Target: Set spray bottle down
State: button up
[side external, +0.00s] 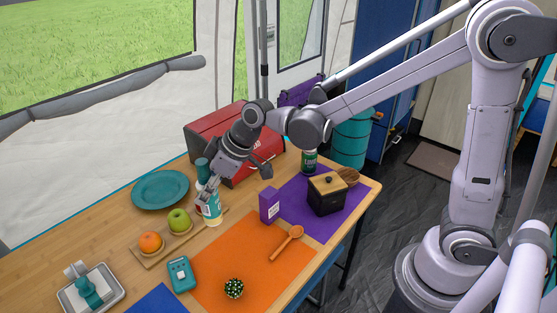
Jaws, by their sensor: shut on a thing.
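The spray bottle (211,210) is a small upright bottle with a white, teal and red body. It is on or just above the wooden table (125,236), between the teal plate and the purple box. I cannot tell whether its base touches the wood. My gripper (207,188) comes down from the upper right and is shut on the top of the bottle. The bottle's head is hidden by the fingers.
A teal plate (160,190) lies behind left. An orange (151,242) and a green apple (179,220) sit on a board in front left. A purple box (269,206) stands right. The orange mat (225,262) has free room.

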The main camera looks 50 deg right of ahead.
notch_tip(320, 180, down, 13)
jog(key=shift+f, duration=0.2)
dwell(0.6)
jog(key=shift+f, duration=0.1)
jog(key=o, duration=1.3)
send_near(221, 221)
jog(key=w+f, duration=0.1)
jog(key=s+d+r+m+h, duration=0.1)
jog(key=s+d+r+m, duration=0.1)
jog(key=s+d, duration=0.2)
jog(key=s+d+r+m+t+h, duration=0.1)
jog(key=s+d+r+m, duration=0.1)
jog(key=s+d, duration=0.2)
jog(key=s+d+r+m+h, duration=0.1)
jog(key=s+d+r+m, duration=0.2)
jog(key=s+d, duration=0.1)
jog(key=shift+d+t+h, duration=0.25)
jog(key=shift+t+h, duration=0.15)
